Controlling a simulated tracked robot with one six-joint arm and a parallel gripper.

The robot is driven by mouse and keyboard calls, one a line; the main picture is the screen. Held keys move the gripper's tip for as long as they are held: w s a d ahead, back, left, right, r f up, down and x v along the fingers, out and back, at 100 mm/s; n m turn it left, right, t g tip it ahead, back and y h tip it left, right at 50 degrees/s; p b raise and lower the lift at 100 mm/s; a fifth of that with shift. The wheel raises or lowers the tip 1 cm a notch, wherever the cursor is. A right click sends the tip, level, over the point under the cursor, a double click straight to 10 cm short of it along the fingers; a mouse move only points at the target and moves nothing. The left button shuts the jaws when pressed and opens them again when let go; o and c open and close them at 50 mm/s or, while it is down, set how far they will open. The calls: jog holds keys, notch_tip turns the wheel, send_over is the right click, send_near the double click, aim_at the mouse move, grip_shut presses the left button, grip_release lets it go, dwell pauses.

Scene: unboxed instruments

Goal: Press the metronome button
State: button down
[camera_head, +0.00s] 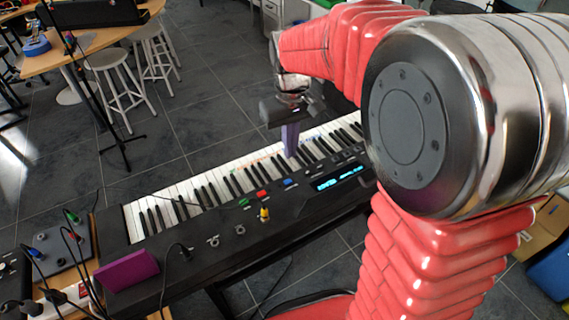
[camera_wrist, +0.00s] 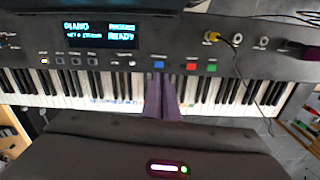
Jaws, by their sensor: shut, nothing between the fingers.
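A black keyboard (camera_head: 190,228) stands at an angle, with white and black keys along its far side. Its panel has a green button (camera_head: 244,202), a red button (camera_head: 262,194) and a blue button (camera_head: 289,182). The wrist view also shows the blue (camera_wrist: 159,64), red (camera_wrist: 191,66) and green (camera_wrist: 211,68) buttons. I cannot read which one is the metronome button. My gripper (camera_head: 290,153) is shut and empty, with purple fingers pointing down over the keys. In the wrist view its fingertips (camera_wrist: 162,80) appear just short of the blue button. Whether they touch anything is unclear.
A lit display (camera_head: 340,178) lies right of the buttons in the head view. A yellow plug (camera_head: 264,214) with a cable stands up from the panel. A purple box-like object (camera_head: 125,270) sits at the keyboard's left end. Stools (camera_head: 115,85) stand behind.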

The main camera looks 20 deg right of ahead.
aim_at(288, 181)
jog(key=shift+w+r+n, duration=0.6)
jog(key=shift+w+r, duration=0.1)
jog(key=shift+r, duration=0.3)
jog(key=shift+f, duration=0.1)
notch_tip(288, 181, down, 14)
jog(key=shift+r, duration=0.1)
dwell(0.4)
